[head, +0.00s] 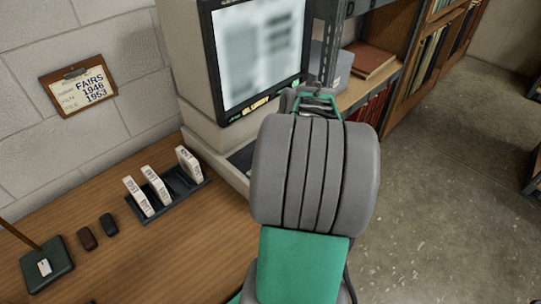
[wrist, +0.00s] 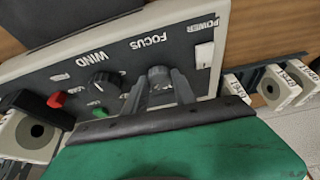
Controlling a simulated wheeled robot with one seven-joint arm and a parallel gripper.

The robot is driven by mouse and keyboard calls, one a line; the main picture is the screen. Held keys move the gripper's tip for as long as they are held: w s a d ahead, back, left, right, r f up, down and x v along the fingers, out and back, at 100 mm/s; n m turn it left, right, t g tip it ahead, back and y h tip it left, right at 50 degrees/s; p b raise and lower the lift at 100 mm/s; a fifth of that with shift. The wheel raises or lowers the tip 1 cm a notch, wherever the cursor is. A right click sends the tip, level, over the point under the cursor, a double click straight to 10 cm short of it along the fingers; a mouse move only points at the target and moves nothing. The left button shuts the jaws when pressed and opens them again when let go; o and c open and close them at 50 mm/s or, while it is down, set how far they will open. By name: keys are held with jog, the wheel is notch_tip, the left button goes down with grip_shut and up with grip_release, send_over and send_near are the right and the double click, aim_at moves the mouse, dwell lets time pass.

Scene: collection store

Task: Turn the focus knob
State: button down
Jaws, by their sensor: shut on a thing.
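The focus knob (wrist: 159,75) is a grey knob under the upside-down FOCUS label on the dark control panel (wrist: 118,60) in the wrist view. My gripper (wrist: 160,88) is shut on it, one finger on each side. The fingers hide part of the knob, and I cannot make out its pointer. In the head view my gripper (head: 312,98) is at the front of the reader machine, and my arm hides the knob there. The reader's screen (head: 259,53) shows a blurred grey page.
Beside the focus knob are a black WIND knob (wrist: 103,83), a red button (wrist: 57,99) and a white POWER switch (wrist: 204,55). A rack (head: 187,191) of white boxes stands on the wooden desk (head: 180,262). Shelves with books are behind at right.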

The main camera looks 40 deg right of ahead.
jog(key=shift+a+m+h, duration=0.1)
jog(key=shift+m+h, duration=0.2)
jog(key=shift+m, duration=0.3)
jog(key=c, duration=1)
grip_release()
jog(key=shift+c, duration=0.2)
jog(key=v, duration=0.7)
jog(key=shift+r, duration=0.4)
jog(key=shift+s, duration=0.15)
